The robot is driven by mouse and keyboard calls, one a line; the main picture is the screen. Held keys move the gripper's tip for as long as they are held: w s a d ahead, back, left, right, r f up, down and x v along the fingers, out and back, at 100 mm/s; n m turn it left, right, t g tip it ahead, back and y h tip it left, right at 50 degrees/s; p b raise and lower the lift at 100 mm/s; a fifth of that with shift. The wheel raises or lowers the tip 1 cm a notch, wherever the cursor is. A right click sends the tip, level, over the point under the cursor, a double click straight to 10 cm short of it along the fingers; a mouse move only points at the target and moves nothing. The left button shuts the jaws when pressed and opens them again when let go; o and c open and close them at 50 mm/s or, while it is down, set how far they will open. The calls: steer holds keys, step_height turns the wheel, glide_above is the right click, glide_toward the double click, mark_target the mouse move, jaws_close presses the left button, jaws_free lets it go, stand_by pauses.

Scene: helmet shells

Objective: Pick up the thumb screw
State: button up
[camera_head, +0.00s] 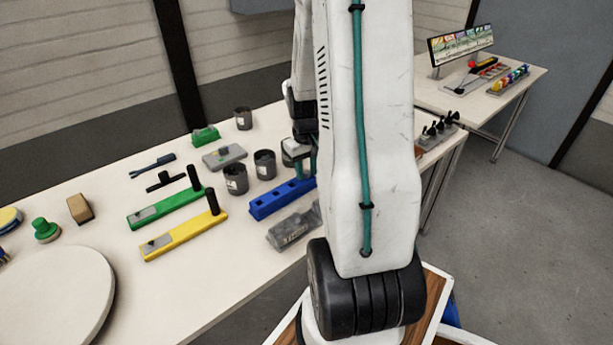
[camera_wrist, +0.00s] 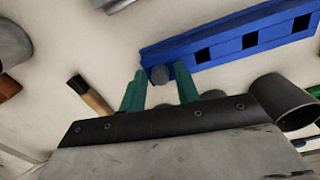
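In the head view my gripper (camera_head: 303,168) is low over the table, just behind the blue rail (camera_head: 278,202), and my arm hides part of this area. The knob is not visible there.
Dark cups (camera_head: 264,164) stand left of my gripper; one (camera_wrist: 283,100) is close to it in the wrist view. A grey block (camera_head: 292,230) lies in front of the blue rail. Green (camera_head: 165,210) and yellow (camera_head: 184,236) bars with upright black handles lie left.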

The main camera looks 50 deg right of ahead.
steer(key=shift+c, duration=0.2)
jaws_close()
steer(key=shift+r, duration=0.15)
